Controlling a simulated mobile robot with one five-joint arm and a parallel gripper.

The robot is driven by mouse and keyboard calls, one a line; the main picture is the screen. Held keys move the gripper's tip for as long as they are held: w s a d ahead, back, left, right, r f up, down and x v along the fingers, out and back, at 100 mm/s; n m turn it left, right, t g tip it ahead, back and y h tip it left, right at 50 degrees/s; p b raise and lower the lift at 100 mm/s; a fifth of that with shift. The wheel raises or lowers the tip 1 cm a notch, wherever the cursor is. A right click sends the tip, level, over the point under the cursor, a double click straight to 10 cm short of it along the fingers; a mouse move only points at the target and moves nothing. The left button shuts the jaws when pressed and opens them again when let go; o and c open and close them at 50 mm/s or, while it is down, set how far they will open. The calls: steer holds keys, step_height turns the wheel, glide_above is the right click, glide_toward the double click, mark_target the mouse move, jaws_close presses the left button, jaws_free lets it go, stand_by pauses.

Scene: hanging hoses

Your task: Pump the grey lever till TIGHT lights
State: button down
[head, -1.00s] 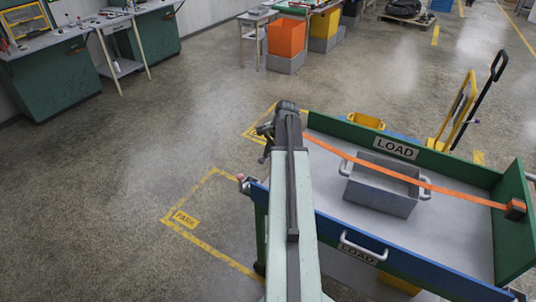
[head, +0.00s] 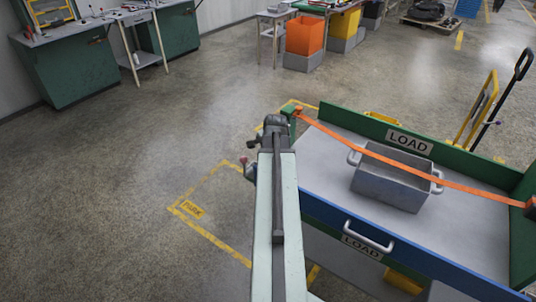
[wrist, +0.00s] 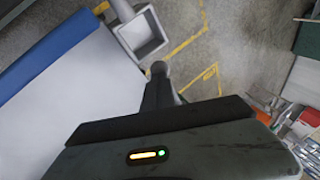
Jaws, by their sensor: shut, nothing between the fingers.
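The orange strap (head: 410,168) runs over a grey crate (head: 388,188) on the cart's flat deck. Its left end meets a green post (head: 290,118) at the cart's far left corner. In the wrist view a pale grey bar with a hollow square head (wrist: 142,36) sits beside the deck; it may be the lever, but I cannot be sure. My gripper (wrist: 160,70) is shut and empty just below that head in the picture; I cannot tell if they touch. In the head view my arm hides most of the gripper. I cannot make out a TIGHT lamp.
The cart has a blue front edge (head: 400,240), a handle (head: 366,240) and green walls with a LOAD sign (head: 409,143). A small knobbed fitting (head: 248,168) projects at its left. A yellow-marked PARK area (head: 192,209) lies left, with open floor beyond. A yellow hand truck (head: 478,105) stands behind.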

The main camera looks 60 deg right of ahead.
steer(key=shift+s+f, duration=0.2)
steer(key=shift+f, duration=0.1)
stand_by(0.4)
